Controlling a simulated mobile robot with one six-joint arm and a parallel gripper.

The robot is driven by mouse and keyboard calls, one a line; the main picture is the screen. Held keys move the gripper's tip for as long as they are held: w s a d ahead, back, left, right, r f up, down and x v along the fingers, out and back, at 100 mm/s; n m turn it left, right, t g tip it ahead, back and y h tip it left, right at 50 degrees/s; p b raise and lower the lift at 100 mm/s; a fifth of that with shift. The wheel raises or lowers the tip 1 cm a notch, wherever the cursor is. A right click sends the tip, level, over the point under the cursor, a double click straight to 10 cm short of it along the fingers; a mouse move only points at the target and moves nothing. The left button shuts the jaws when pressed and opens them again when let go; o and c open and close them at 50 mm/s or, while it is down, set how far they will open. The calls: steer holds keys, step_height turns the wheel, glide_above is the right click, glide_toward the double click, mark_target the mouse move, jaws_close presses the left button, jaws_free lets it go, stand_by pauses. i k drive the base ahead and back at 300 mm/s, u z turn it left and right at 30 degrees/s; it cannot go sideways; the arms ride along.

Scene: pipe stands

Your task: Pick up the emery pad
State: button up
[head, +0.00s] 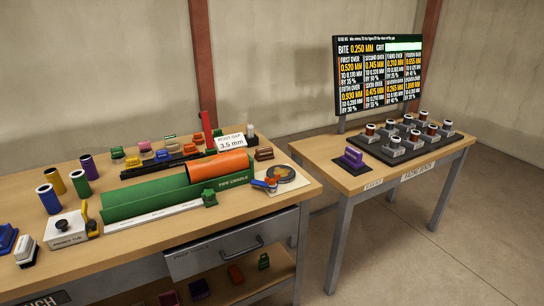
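No part of my gripper shows in the head view. No object is readably labelled as the emery pad. A purple block (353,156) with a raised, handle-like top sits on a dark square mat (345,171) at the left front of the right-hand bench (400,182). It may be the emery pad, but I cannot tell for sure. Its underside is hidden. Nothing touches it from above.
A black tray (375,152) with several pipe pieces on grey blocks stands behind it, under a text board (378,73). The left bench (150,245) holds a green pipe cradle (150,197) with an orange pipe (217,166) and small parts. A gap separates the benches.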

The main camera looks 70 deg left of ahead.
mark_target(266, 153)
steer(key=i, duration=3.15)
steer(key=z, duration=1)
steer(key=k, duration=0.1)
steer(key=u, duration=3.15)
